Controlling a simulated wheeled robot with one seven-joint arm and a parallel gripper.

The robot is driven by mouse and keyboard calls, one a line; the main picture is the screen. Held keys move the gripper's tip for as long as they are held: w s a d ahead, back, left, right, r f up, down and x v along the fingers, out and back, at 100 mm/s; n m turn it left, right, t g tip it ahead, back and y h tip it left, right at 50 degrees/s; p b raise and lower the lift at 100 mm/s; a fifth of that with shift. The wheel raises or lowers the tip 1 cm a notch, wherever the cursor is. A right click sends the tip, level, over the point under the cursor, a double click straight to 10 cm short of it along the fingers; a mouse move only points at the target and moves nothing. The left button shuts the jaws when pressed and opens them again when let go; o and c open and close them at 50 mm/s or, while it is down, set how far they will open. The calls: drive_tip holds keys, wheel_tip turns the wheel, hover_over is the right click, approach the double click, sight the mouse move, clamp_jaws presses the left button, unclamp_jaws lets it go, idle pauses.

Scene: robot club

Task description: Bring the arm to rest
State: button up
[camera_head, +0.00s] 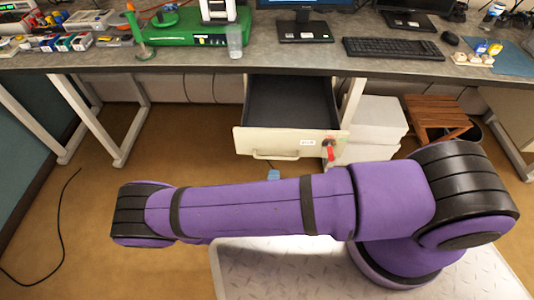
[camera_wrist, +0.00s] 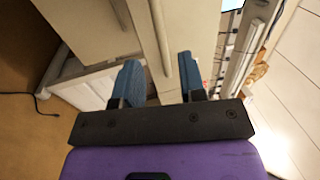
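My arm (camera_head: 260,208), purple with black bands, stretches across the lower part of the head view from the shoulder at the right to a bend at the left. My gripper (camera_wrist: 161,80) shows in the wrist view with its two blue fingers apart and nothing between them. Pale cabinet or drawer fronts and table legs lie beyond the fingers. In the head view the gripper is mostly or wholly hidden; a small blue piece (camera_head: 273,175) shows just above the arm, and I cannot tell if it is a fingertip.
A drawer (camera_head: 290,141) stands open and empty-looking under the workbench (camera_head: 300,59), its front close beyond my arm. A red item (camera_head: 330,149) hangs on its front. White boxes (camera_head: 376,121) and a wooden stool (camera_head: 437,115) stand right. The floor at left is mostly clear, with a black cable (camera_head: 61,225).

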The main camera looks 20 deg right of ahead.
drive_tip(key=w+d+r+m+g+h, duration=0.25)
drive_tip(key=r+m+g, duration=0.75)
drive_tip(key=r+m, duration=0.6)
drive_tip(key=w+d+r+m+g+h, duration=0.1)
drive_tip(key=d+r+m+g+h, duration=0.25)
drive_tip(key=r+m+g, duration=0.95)
drive_tip(key=s+d+r+m+t+y, duration=0.2)
drive_tip(key=s+r+m+t+y, duration=0.1)
drive_tip(key=r+m, duration=0.4)
drive_tip(key=s+d+r+m+t+y, duration=0.3)
drive_tip(key=s+r+m+y, duration=0.2)
drive_tip(key=r, duration=0.7)
drive_tip(key=s+d+r+m+t+y, duration=0.3)
drive_tip(key=s+r+m+y, duration=0.2)
drive_tip(key=s+r+m, duration=0.3)
drive_tip(key=shift+r+m, duration=0.5)
drive_tip(key=shift+r, duration=0.45)
drive_tip(key=shift+s, duration=0.1)
